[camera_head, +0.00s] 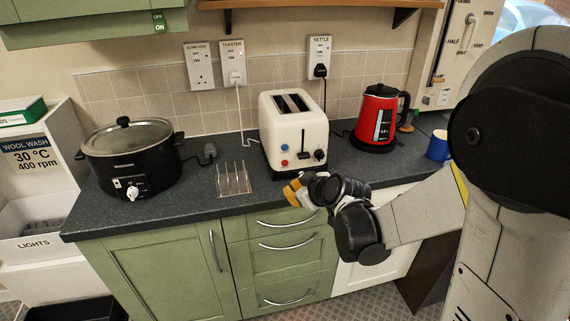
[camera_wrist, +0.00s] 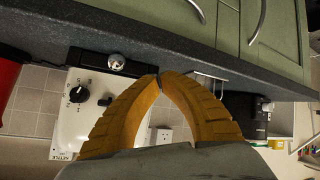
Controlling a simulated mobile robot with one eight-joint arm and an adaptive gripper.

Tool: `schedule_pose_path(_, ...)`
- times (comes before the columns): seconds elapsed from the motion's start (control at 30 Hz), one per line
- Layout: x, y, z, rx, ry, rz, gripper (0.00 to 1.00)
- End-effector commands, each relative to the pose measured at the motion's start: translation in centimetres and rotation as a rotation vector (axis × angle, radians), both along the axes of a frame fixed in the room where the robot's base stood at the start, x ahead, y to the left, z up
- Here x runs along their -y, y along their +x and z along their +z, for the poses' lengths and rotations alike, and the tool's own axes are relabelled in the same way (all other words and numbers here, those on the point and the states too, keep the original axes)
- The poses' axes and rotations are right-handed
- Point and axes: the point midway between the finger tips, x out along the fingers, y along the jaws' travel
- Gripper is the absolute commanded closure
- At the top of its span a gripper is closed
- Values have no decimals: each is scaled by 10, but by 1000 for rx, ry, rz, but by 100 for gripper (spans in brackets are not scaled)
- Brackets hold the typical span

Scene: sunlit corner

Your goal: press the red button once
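The red button (camera_head: 285,163) is on the front of the cream toaster (camera_head: 299,132), low on the left, below a blue button (camera_head: 284,148). My gripper (camera_head: 291,190) is in front of the toaster, near the counter's front edge and below the red button in the head view. In the wrist view the picture is upside down, and the yellow fingers of my gripper (camera_wrist: 159,80) curve together with their tips meeting and nothing seen between them. The toaster (camera_wrist: 70,122) is behind them there, with its black knob (camera_wrist: 77,94) showing. The red button is not visible in the wrist view.
A wire rack (camera_head: 234,178) stands just left of the toaster, with a black slow cooker (camera_head: 130,160) further left. A red kettle (camera_head: 377,118) and a blue mug (camera_head: 438,146) are on the right. Green drawers (camera_head: 283,241) are below the counter (camera_head: 200,203).

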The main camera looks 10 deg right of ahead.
Motion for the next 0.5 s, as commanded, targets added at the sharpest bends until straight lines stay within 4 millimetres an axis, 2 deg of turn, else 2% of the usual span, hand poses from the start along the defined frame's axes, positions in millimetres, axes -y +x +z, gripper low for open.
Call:
schedule_pose_path(0.3, 0, 46, 0, 1, 1, 0, 100)
schedule_pose_path(0.5, 0, 66, 0, 0, 1, -1, 100)
